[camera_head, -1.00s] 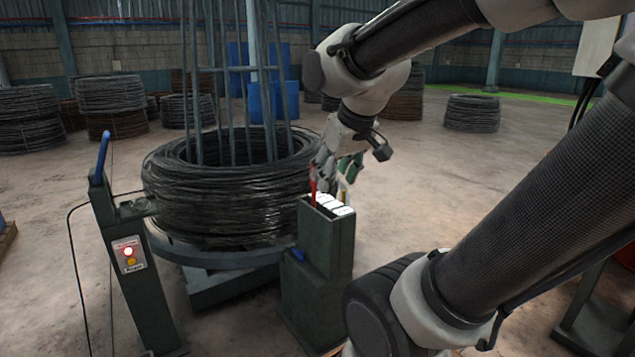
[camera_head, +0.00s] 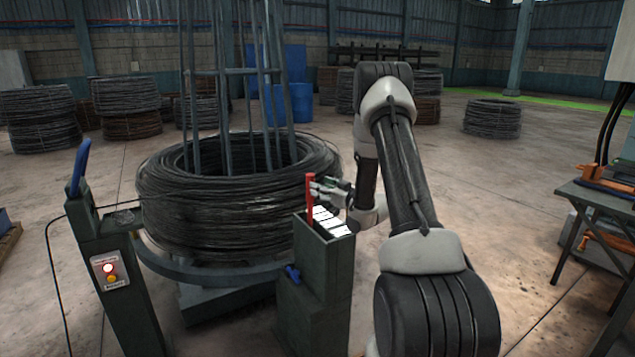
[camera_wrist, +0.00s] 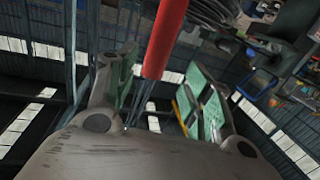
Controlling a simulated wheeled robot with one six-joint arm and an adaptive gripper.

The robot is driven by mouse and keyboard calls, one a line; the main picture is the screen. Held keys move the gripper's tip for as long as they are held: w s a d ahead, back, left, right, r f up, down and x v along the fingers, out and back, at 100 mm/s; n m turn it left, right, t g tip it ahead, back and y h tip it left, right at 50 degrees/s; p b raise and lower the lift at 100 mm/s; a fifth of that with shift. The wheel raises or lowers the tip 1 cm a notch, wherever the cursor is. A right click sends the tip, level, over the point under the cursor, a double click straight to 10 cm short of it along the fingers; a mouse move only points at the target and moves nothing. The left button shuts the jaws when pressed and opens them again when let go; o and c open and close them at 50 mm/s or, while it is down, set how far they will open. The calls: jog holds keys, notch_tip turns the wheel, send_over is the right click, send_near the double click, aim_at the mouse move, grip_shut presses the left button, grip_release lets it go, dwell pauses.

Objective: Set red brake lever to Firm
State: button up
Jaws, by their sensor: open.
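The red brake lever (camera_head: 311,190) stands upright at the left end of the slot on top of a dark green box (camera_head: 322,270). White label plates (camera_head: 333,222) lie in a row on the box top to its right; their writing is too small to read. My gripper (camera_head: 326,190) is just right of the lever at its upper part. In the wrist view the red lever (camera_wrist: 165,38) lies between the two green-padded fingers of my open gripper (camera_wrist: 160,85). I cannot tell whether a finger touches it.
A large wire coil (camera_head: 225,200) on a turntable stands behind and left of the box. A post with a blue handle (camera_head: 80,167) and a button panel (camera_head: 110,270) is at the left. A workbench (camera_head: 605,195) is at the right. The floor between is clear.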

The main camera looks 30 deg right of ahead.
jog(key=x, duration=0.7)
jog(key=shift+w+d+f, duration=0.15)
jog(key=shift+w+f, duration=0.15)
grip_shut()
